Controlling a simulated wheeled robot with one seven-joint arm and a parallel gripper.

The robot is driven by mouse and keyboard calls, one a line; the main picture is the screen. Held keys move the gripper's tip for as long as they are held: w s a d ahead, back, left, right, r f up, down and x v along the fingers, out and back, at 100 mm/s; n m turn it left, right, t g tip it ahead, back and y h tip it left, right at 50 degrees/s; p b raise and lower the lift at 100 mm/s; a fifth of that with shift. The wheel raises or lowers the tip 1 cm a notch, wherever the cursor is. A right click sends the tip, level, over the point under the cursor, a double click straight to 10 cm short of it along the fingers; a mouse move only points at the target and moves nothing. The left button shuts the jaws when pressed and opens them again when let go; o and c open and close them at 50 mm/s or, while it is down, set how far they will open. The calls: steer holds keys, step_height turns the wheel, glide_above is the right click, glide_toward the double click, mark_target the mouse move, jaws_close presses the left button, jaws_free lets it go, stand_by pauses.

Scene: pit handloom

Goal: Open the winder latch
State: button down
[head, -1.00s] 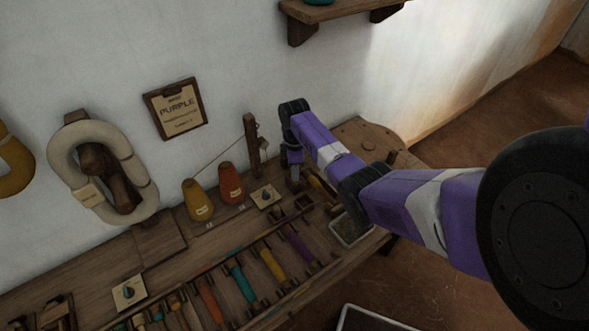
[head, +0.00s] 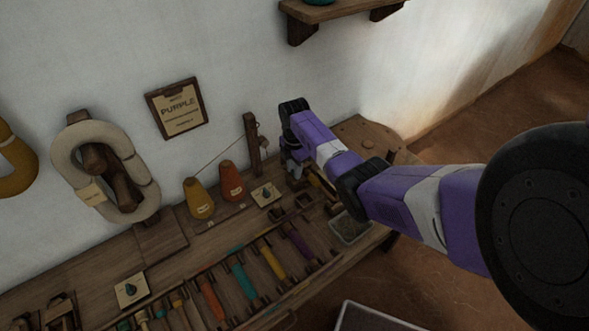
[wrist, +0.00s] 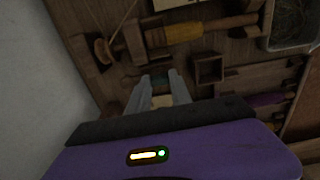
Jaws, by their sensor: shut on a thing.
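The winder stands at the right end of the bench, partly hidden by my arm. The wrist view shows its yellow bobbin (wrist: 195,31) lying on a wooden spindle near the top. My gripper (wrist: 159,77) points at the bench just below this bobbin. Its two pale fingers stand a small gap apart, closed on a small, dark teal piece (wrist: 158,80), seemingly the winder latch. That piece is dim and its exact position is hard to read. In the head view my gripper (head: 296,178) is small and dark, low beside the wooden post; its fingertips are not clear there.
A wooden post (head: 253,140) with a thread stands left of my gripper. Yellow (head: 199,200) and orange (head: 232,182) cones stand beside it. Colored bobbins lie in a rack along the front. A small tray (head: 350,228) sits at the right edge. The wall is close behind.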

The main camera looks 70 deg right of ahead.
stand_by(0.3)
steer(key=c, duration=1.2)
jaws_free()
steer(key=shift+o, duration=0.2)
steer(key=shift+r, duration=3.95)
